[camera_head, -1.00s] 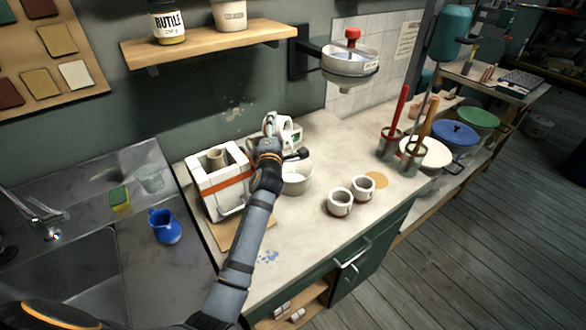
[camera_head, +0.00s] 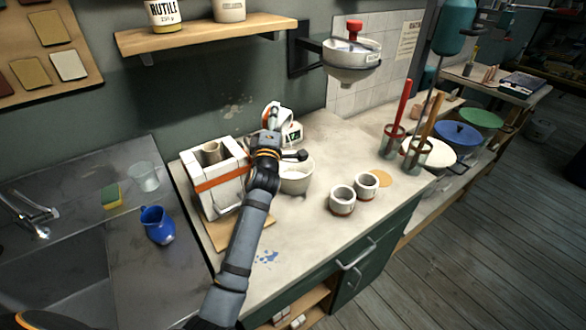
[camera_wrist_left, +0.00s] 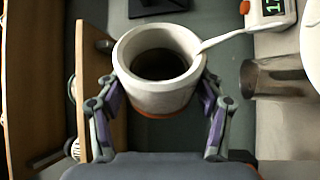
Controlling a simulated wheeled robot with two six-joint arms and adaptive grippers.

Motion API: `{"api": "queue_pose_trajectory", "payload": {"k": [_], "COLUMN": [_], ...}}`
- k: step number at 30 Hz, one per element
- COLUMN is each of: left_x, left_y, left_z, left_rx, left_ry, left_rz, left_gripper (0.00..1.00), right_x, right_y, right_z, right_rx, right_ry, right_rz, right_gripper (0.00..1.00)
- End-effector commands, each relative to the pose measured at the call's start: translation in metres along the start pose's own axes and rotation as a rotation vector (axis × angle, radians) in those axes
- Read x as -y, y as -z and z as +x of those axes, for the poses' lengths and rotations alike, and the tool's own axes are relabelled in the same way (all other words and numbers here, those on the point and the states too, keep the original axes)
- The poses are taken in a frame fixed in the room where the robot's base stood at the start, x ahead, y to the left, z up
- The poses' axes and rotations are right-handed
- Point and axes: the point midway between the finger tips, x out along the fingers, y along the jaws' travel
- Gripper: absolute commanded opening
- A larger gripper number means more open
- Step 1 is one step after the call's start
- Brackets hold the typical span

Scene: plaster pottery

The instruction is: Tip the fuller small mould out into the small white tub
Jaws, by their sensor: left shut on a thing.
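My left gripper (camera_wrist_left: 160,100) is shut on a small white mould (camera_wrist_left: 160,102) with a dark opening and a reddish band low on its side. In the head view my left gripper (camera_head: 272,122) is at the back of the counter by the scale. The small white tub (camera_head: 297,178) stands on the counter, partly hidden behind my left arm. Two more small white moulds with reddish bases stand upright on the counter, one nearer (camera_head: 342,199) and one farther (camera_head: 366,185). How full the held mould is cannot be told. My right gripper is out of view.
A scale (camera_head: 292,134) with a lit display stands at the back. A large strapped plaster mould (camera_head: 211,181) is left of my arm. A blue jug (camera_head: 158,225) and a clear cup (camera_head: 144,177) stand by the sink. The counter's front right is clear.

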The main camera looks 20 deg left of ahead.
Motion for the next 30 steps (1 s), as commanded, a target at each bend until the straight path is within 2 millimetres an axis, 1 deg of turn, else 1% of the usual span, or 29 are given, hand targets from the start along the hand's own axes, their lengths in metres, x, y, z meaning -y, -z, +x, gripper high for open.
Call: {"api": "queue_pose_trajectory", "payload": {"k": [5,6,8,9,12,13,14,15,17,22,25,26,29,30], "left_x": [-0.002,-0.004,-0.009,-0.011,-0.004,-0.001,0.004,0.009,0.011,0.01,0.006,0.005,-0.007,0.008], "left_y": [0.0,0.001,0.004,0.007,0.012,0.013,0.013,0.015,0.016,0.018,0.025,0.028,0.029,0.028], "left_z": [0.0,0.0,0.002,0.004,0.004,0.004,0.004,0.004,0.004,0.006,0.009,0.011,0.013,0.011], "left_rx": [0.002,0.002,-0.005,-0.015,-0.035,-0.039,-0.042,-0.044,-0.044,-0.045,-0.05,-0.052,-0.065,-0.075], "left_ry": [-0.016,-0.012,0.017,0.051,0.119,0.133,0.143,0.146,0.15,0.157,0.178,0.189,0.252,0.292], "left_rz": [0.032,0.024,-0.039,-0.114,-0.278,-0.311,-0.336,-0.359,-0.367,-0.386,-0.442,-0.466,-0.624,-0.71], "left_gripper": [0.21,0.21,0.21,0.21,0.21,0.21,0.21,0.21,0.21,0.21,0.21,0.21,0.21,0.21], "right_x": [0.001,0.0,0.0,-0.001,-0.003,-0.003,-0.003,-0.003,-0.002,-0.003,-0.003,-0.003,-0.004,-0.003], "right_y": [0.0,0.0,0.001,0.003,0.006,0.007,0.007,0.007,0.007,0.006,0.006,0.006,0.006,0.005], "right_z": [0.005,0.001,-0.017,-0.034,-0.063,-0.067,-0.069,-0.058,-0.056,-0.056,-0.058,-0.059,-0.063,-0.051], "right_rx": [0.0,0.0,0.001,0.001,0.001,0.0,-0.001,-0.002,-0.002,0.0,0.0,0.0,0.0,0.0], "right_ry": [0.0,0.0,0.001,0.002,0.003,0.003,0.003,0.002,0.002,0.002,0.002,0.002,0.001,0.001], "right_rz": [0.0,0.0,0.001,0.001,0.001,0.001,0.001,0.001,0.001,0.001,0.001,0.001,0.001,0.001], "right_gripper": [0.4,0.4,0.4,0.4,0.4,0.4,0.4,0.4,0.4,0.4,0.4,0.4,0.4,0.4]}}
